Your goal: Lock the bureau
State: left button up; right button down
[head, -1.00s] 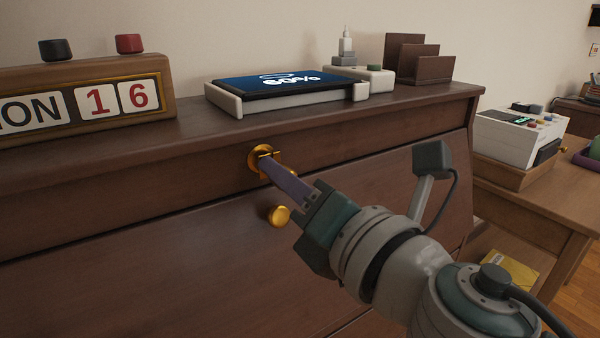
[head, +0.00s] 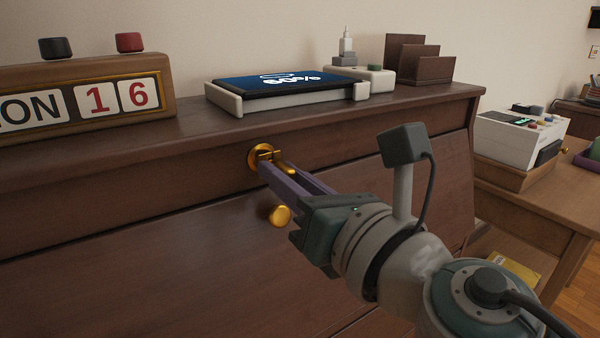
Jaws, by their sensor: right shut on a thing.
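The dark wooden bureau (head: 150,215) fills the left and middle of the head view, and its sloping front panel looks closed. A round brass lock plate (head: 256,158) sits on the strip above the panel. A brass key (head: 267,155) is at the lock, its shaft pointing into the plate; how deep it sits is hidden. My right gripper (head: 274,170) reaches in from the lower right and is shut on the key, its purple fingers hiding part of it. A brass knob (head: 280,215) stands just below the fingers. My left gripper is not in view.
On the bureau top are a calendar block (head: 95,98), a tablet on a white stand (head: 235,105), a white block with a green button (head: 372,80) and a dark letter rack (head: 425,68). A side table (head: 530,205) with a white device (head: 515,138) stands at the right.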

jog(key=shift+d+f+n, duration=0.1)
jog(key=shift+f+n, duration=0.05)
jog(key=shift+n, duration=0.85)
jog(key=shift+d+f+n, duration=0.1)
jog(key=shift+f+n, duration=0.05)
jog(key=shift+n, duration=0.85)
jog(key=c, duration=1.2)
grip_release()
jog(key=o, duration=0.9)
jog(key=shift+a+r, duration=0.1)
jog(key=shift+r, duration=0.15)
jog(key=shift+c, duration=0.2)
jog(key=p+v, duration=0.1)
jog(key=v, duration=0.6)
